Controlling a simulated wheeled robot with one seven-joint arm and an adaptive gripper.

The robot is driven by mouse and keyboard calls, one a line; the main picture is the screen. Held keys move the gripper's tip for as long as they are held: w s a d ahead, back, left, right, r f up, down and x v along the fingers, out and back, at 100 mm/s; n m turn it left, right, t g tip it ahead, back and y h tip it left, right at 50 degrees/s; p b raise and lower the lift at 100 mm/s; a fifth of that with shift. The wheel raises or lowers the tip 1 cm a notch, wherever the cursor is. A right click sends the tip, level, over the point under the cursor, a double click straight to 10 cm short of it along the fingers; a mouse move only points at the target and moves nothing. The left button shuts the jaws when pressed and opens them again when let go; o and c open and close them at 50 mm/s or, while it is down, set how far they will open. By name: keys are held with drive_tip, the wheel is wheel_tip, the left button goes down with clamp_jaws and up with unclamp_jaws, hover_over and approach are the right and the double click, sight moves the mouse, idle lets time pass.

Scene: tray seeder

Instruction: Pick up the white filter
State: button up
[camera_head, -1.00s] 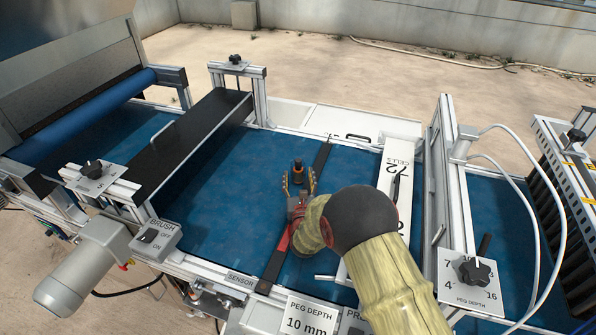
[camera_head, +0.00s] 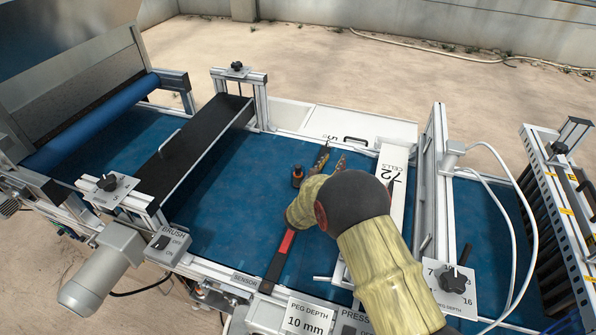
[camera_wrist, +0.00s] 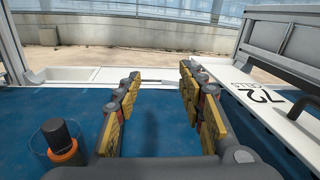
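I cannot make out a white filter as a separate object in either view. My gripper (camera_head: 332,160) is open and empty over the blue belt, its yellow-padded fingers apart; they fill the middle of the wrist view (camera_wrist: 160,92). A small dark cylinder with an orange band (camera_head: 297,175) stands on the belt just left of my gripper. In the wrist view the dark cylinder (camera_wrist: 61,140) has a clear, ring-like outline around it. My forearm hides part of the belt and the white "72 CELLS" bar.
The white "72 CELLS" bar (camera_head: 392,172) lies right of my gripper, with a dark handle. A black-and-red bar (camera_head: 286,246) lies across the blue belt (camera_head: 232,205). A metal frame (camera_head: 440,160) and white tubes stand further right. The belt's left part is clear.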

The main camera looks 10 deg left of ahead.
drive_tip(key=w+d+r+m+g+h+p, duration=0.2)
drive_tip(key=d+r+m+g+h, duration=0.1)
drive_tip(key=d+h, duration=0.15)
drive_tip(key=m+g+y+p, duration=0.1)
drive_tip(key=g+y+p, duration=0.7)
drive_tip(key=g+p, duration=0.45)
approach(298, 166)
drive_tip(key=shift+w+d+f+b, duration=0.1)
drive_tip(key=shift+w+f, duration=0.15)
drive_tip(key=shift+f, duration=1.1)
drive_tip(key=shift+w+f+b, duration=0.1)
drive_tip(key=shift+w+f, duration=0.15)
drive_tip(key=shift+f, duration=1.05)
drive_tip(key=shift+w+d+f+b, duration=0.1)
drive_tip(key=shift+w+f, duration=0.1)
drive_tip(key=shift+f, duration=1.15)
drive_tip(key=shift+c, duration=1.3)
drive_tip(key=c, duration=0.8)
